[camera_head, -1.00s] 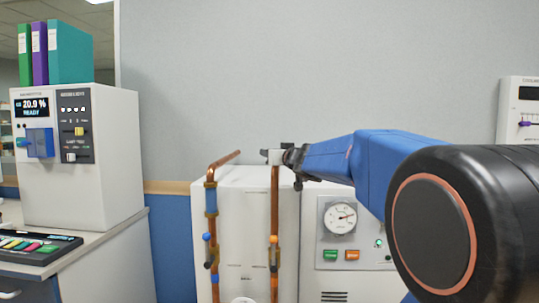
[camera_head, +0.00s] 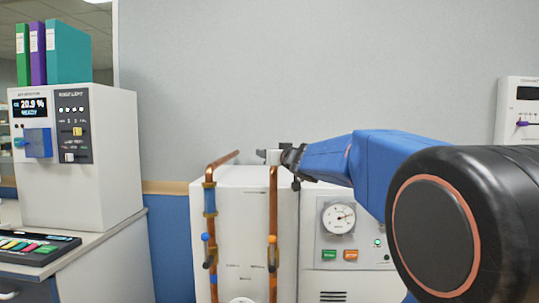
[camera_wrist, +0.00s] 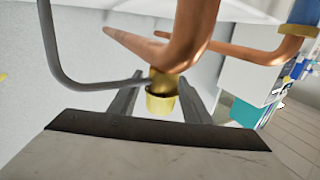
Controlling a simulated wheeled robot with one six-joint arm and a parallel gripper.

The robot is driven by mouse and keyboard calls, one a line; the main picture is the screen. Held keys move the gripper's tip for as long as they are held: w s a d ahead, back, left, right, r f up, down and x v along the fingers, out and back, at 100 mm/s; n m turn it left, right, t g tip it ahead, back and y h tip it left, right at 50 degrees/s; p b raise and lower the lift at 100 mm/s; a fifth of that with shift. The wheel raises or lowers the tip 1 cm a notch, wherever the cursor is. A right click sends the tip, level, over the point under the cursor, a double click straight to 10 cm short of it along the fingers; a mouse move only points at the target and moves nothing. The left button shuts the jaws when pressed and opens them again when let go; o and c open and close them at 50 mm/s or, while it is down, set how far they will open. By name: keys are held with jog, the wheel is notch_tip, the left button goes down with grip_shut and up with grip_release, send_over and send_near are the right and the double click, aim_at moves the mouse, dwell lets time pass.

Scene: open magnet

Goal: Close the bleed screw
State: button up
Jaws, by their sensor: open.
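A small brass fitting with a knurled cap (camera_wrist: 162,98), which looks like the bleed screw, sits below a copper pipe bend (camera_wrist: 185,45) in the wrist view. My gripper (camera_wrist: 161,92) is open, with one finger on each side of the brass fitting. I cannot tell whether the fingers touch it. In the head view my gripper (camera_head: 271,156) is at the top of the right copper pipe (camera_head: 273,205); the brass fitting is not clearly visible there.
A thin grey bent tube (camera_wrist: 58,60) runs to the brass fitting from the left. A second copper pipe (camera_head: 210,225) stands left of the right one. Behind them is a white cabinet (camera_head: 245,220) with a gauge (camera_head: 338,217). A bench device (camera_head: 110,170) stands at left.

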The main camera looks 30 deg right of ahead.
jog(key=s+a, duration=0.1)
jog(key=s, duration=1.6)
jog(key=shift+s+a, duration=0.15)
jog(key=shift+a, duration=0.2)
